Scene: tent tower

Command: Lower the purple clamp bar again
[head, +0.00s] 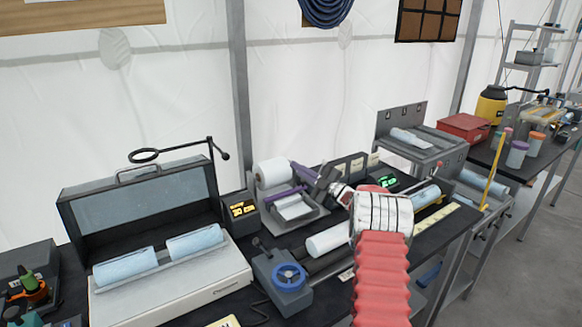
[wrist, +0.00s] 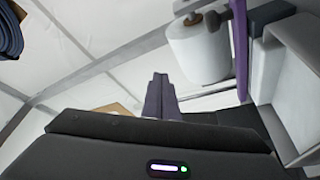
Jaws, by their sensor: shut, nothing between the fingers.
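The purple clamp bar (head: 284,195) crosses a small grey device (head: 308,216) just in front of its white paper roll (head: 271,172). In the wrist view, the purple bar (wrist: 241,48) is a strip at the upper right, next to the white roll (wrist: 197,52). I cannot tell how high the bar stands over the device. My gripper (head: 303,170) is above the device's right side, its fingers pointing up and left past the bar. In the wrist view, my fingers (wrist: 160,95) are together and empty, left of the bar and apart from it in the picture.
A small box with a lit yellow display (head: 242,211) stands left of the device. A grey box with a blue knob (head: 288,278) and a white roll (head: 330,241) are in front. A large open-lidded case (head: 170,290) with blue rolls fills the left. A grey unit (head: 420,146) stands behind right.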

